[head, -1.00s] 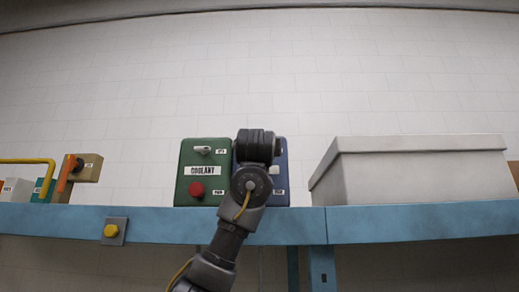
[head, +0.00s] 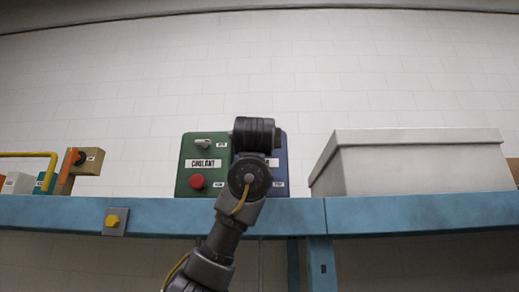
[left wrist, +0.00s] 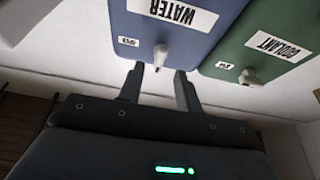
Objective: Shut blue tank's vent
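The blue tank (head: 282,150) stands on the blue shelf, mostly hidden behind my left arm in the head view. In the left wrist view it appears upside down, with a WATER label (left wrist: 177,13). A pale lever (left wrist: 160,57) with a small tag beside it sits on its face near the lower edge of the picture of the tank. My left gripper (left wrist: 160,72) is open, its two fingers apart on either side of the lever in that view. Whether they touch it cannot be told. In the head view the gripper's fingers are hidden by my wrist. My right gripper is not in view.
A green COOLANT tank (head: 194,176) with its own lever (head: 202,143) and red knob (head: 197,181) stands close on the left. A large pale box (head: 415,165) is on the right. The blue shelf (head: 420,215) carries a yellow button (head: 113,220) on its front.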

